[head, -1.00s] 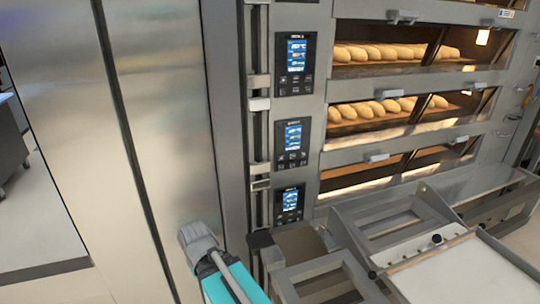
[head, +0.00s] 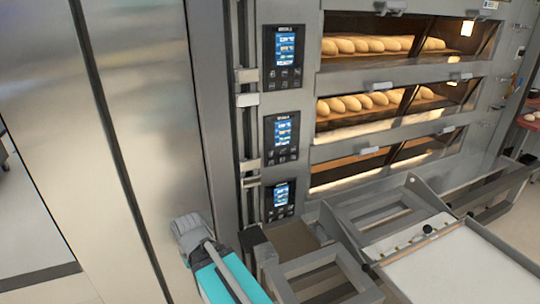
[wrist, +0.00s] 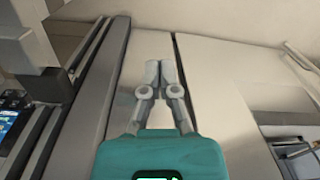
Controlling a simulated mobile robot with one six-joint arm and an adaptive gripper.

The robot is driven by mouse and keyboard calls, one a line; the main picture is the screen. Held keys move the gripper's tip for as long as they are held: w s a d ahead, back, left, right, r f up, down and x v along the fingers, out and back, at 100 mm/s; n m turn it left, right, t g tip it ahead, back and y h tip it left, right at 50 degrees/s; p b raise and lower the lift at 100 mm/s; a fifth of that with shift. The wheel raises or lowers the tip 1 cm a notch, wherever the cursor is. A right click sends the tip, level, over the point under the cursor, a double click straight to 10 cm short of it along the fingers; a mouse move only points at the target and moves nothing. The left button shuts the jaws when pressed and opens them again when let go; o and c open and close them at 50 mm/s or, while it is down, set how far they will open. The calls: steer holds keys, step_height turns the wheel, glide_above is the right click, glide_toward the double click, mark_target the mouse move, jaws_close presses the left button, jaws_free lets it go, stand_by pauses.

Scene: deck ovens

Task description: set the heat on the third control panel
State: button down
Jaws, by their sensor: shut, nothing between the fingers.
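Three dark control panels with blue screens stand in a column on the oven front in the head view: the top one (head: 284,57), the middle one (head: 281,138) and the lowest one (head: 279,200). Whether more panels lie above the frame cannot be seen. In the wrist view my gripper (wrist: 159,66) is shut and empty, in front of pale metal panelling. Part of a control panel (wrist: 12,122) shows at the left edge there, well to the side of the fingers; which one cannot be told. In the head view my grey and teal arm is low, left of the lowest panel; its fingertips cannot be made out.
Lit oven decks with loaves (head: 368,103) lie right of the panels. A metal loader frame (head: 318,275) with a pale board (head: 455,272) juts out at lower right. A flat steel wall (head: 150,130) fills the left. A vertical rail (head: 247,130) runs beside the panels.

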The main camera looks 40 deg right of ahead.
mark_target(269, 156)
steer(key=w+d+r+m+t+y+p, duration=0.25)
steer(key=w+d+m+y, duration=0.2)
steer(key=w+d, duration=0.4)
steer(key=d+r+m+t, duration=0.3)
steer(key=d+r, duration=0.1)
steer(key=d, duration=0.7)
steer(key=w+d+r+m+t+p, duration=0.1)
steer(key=d+r+m+t, duration=0.2)
steer(key=d, duration=0.8)
steer(key=d+r+m+t, duration=0.3)
steer(key=d+r+m, duration=0.2)
steer(key=d, duration=0.7)
steer(key=shift+w+r+y+p, duration=0.25)
steer(key=shift+w+y+p, duration=0.05)
steer(key=shift+w+y, duration=0.05)
steer(key=shift+w+m, duration=0.2)
steer(key=shift+m, duration=0.05)
steer(key=shift+w+d, duration=0.35)
steer(key=shift+w, duration=1)
steer(key=shift+w+d, duration=0.3)
steer(key=shift+w, duration=1.1)
steer(key=shift+w+d, duration=0.35)
steer(key=shift+w, duration=1)
steer(key=shift+w+d, duration=0.2)
steer(key=shift+w, duration=0.6)
steer(key=shift+s, duration=0.15)
steer(key=shift+s+a, duration=0.2)
steer(key=shift+s, duration=0.45)
